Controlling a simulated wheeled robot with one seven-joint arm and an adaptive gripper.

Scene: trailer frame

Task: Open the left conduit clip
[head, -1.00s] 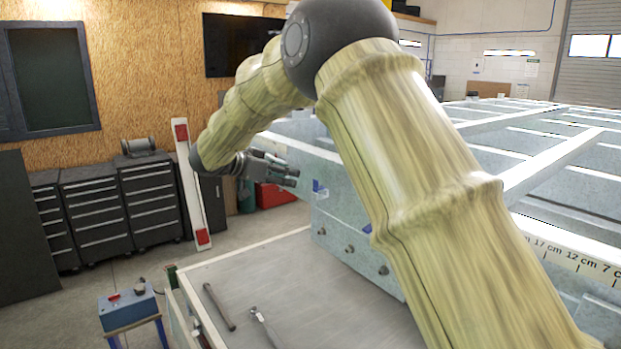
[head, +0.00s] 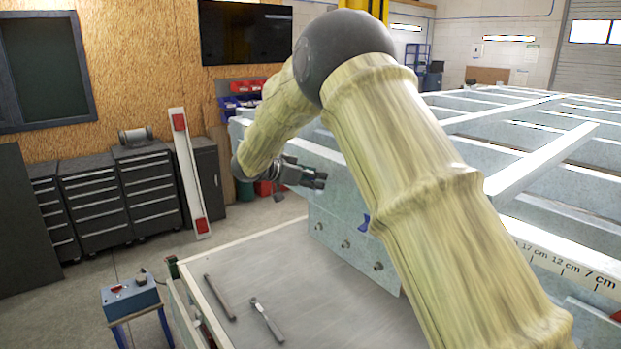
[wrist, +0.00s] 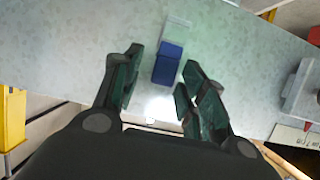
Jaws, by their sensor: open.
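The left conduit clip (wrist: 168,63) is a small blue block on the grey metal side of the trailer frame (wrist: 70,45). In the wrist view it sits between the open fingertips of my gripper (wrist: 161,70), with no clear contact on either side. A small pale plate shows just beyond it. In the head view my gripper (head: 318,180) is at the frame's side plate and hides this clip. A second blue clip (head: 364,222) shows further right on the frame, partly covered by my arm.
A workbench (head: 300,285) with a wrench (head: 266,320) and a bar-like tool (head: 220,297) stands below. A blue box (head: 130,298) is on a stand at the left. Dark drawer cabinets (head: 150,190) line the wall. In the wrist view a grey block (wrist: 300,85) juts out at the right.

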